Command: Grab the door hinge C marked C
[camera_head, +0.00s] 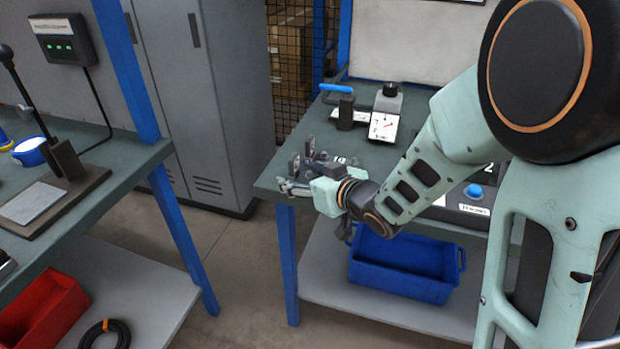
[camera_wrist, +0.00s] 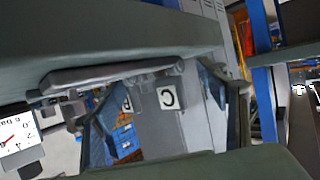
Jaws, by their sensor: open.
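My gripper (camera_head: 298,172) is at the left edge of the right-hand workbench (camera_head: 268,178), beside small grey metal parts that are hard to separate from its fingers in the head view. In the wrist view, a white label marked C (camera_wrist: 168,98) shows between the gripper's two sides, turned relative to the picture. The grey metal near it appears to be the door hinge C (camera_wrist: 150,84), but its outline is partly hidden and blurred. A second white label, partly covered, lies left of it. My gripper is open, and no grip on the hinge shows.
A gauge block (camera_head: 384,126) and a blue-handled clamp (camera_head: 338,89) stand behind my gripper on the bench. A blue button (camera_head: 473,191) is to the right. A blue bin (camera_head: 400,268) sits on the lower shelf. Clear floor (camera_head: 228,262) separates this bench from the left one.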

